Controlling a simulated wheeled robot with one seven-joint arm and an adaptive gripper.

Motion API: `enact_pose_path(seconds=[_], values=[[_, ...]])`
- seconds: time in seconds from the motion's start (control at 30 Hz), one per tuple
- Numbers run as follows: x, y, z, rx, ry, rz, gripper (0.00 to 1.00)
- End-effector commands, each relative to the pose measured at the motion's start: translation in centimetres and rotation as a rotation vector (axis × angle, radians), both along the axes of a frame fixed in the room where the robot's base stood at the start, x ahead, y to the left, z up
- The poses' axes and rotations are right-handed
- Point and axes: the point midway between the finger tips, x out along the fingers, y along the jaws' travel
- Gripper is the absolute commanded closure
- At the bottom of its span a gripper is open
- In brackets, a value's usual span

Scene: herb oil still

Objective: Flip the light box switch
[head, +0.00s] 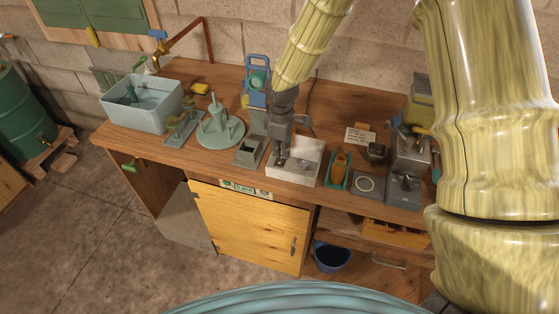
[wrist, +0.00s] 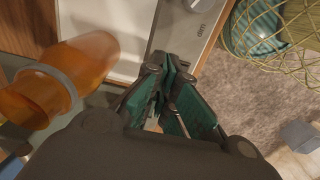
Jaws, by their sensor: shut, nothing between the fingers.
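The light box (head: 292,172) looks like the pale box near the front edge of the bench. My gripper (head: 283,158) is over it in the head view, pointing down. In the wrist view the shut fingertips (wrist: 167,72) are at a grey metal strip (wrist: 190,42) beside a white surface (wrist: 105,18). A pale round knob (wrist: 196,4) with small lettering below it shows on the strip, apart from the fingertips. I cannot make out a separate switch; the fingers may hide it. Contact with the strip cannot be told.
An orange bottle (wrist: 75,75) lies close to my gripper in the wrist view. A grey block (head: 249,152) stands left of the light box, and a green stand (head: 219,132) farther left. A grey machine (head: 408,170) stands at the right. The cabinet (head: 250,226) is below the bench.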

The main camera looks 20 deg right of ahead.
Motion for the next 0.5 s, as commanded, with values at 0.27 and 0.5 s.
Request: enact_pose_path(seconds=[0.27,0.5], values=[[0.00,0.00,-0.36,0.000,0.000,0.000,1.00],[-0.01,0.00,-0.63,0.000,0.000,0.000,1.00]])
